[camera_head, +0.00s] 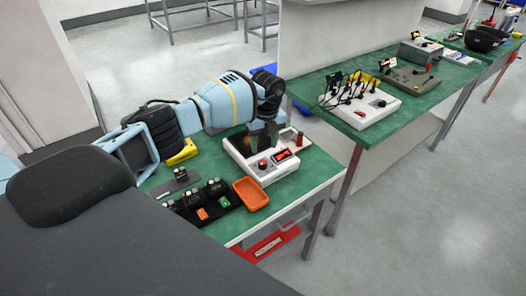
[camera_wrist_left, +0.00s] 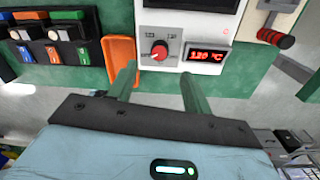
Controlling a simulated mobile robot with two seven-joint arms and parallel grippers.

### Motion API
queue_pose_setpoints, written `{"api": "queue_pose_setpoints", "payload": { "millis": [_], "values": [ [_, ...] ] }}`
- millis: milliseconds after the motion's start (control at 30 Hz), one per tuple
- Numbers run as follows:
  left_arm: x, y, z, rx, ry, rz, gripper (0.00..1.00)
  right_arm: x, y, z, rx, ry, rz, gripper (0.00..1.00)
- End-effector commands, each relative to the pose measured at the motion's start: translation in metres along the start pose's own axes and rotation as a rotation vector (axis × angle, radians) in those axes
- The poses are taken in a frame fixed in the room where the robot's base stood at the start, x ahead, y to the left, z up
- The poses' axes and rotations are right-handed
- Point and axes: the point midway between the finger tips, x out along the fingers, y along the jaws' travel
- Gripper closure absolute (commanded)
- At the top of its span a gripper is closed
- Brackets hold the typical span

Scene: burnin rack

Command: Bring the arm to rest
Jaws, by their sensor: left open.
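My left arm reaches in from the left over the green bench in the head view. Its left gripper (camera_head: 262,133) points down over the white control box (camera_head: 264,172). In the left wrist view the left gripper (camera_wrist_left: 158,88) has its two green fingers spread apart with nothing between them. The fingers show just in front of the box's red knob (camera_wrist_left: 159,50) and its red display (camera_wrist_left: 208,56), which reads 120 °C. I cannot tell whether the fingertips touch the box. My right gripper is not in view.
An orange tray (camera_head: 251,193) lies beside the box. A black holder (camera_wrist_left: 58,48) carries several small coloured modules. A red-handled lever (camera_wrist_left: 276,38) stands to the right of the box. A second green bench (camera_head: 421,97) holds more devices. Open floor (camera_head: 430,200) lies at the right.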

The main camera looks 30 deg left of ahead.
Motion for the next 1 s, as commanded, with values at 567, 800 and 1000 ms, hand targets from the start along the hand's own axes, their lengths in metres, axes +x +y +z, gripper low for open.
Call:
{"api": "queue_pose_setpoints", "payload": {
  "millis": [567,800,1000],
  "values": [
    [-0.006,0.000,0.000,-0.001,0.001,0.001,0.50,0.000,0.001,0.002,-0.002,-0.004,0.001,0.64],
    [0.015,-0.010,-0.028,0.056,0.074,-0.046,0.50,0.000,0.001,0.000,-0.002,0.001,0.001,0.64],
    [0.067,-0.040,-0.130,0.210,0.343,-0.254,0.50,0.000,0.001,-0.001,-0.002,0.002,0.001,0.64]
  ]
}}
